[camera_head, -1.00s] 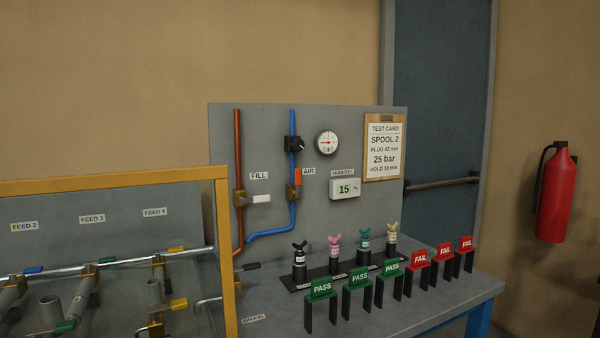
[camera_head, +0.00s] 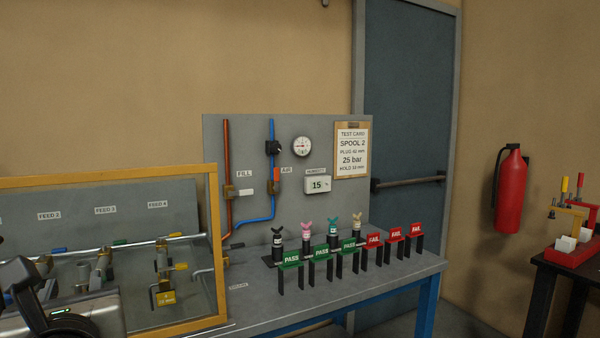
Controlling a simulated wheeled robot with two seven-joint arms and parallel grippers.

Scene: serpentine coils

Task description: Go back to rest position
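Part of my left arm and gripper (camera_head: 38,306) shows at the bottom left corner, as dark curved parts beside a grey link. It is in front of the yellow-framed pipe rig, and the frame edge cuts it off. Its fingertips cannot be made out clearly, so I cannot tell whether it is open or holds anything. My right gripper is not in view.
A grey bench (camera_head: 340,297) carries a panel (camera_head: 335,215) with pipes and a gauge, several plugs, and PASS and FAIL stands. The yellow-framed rig (camera_head: 213,245) is at left. A fire extinguisher (camera_head: 510,190) and a dark table (camera_head: 545,290) are at right.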

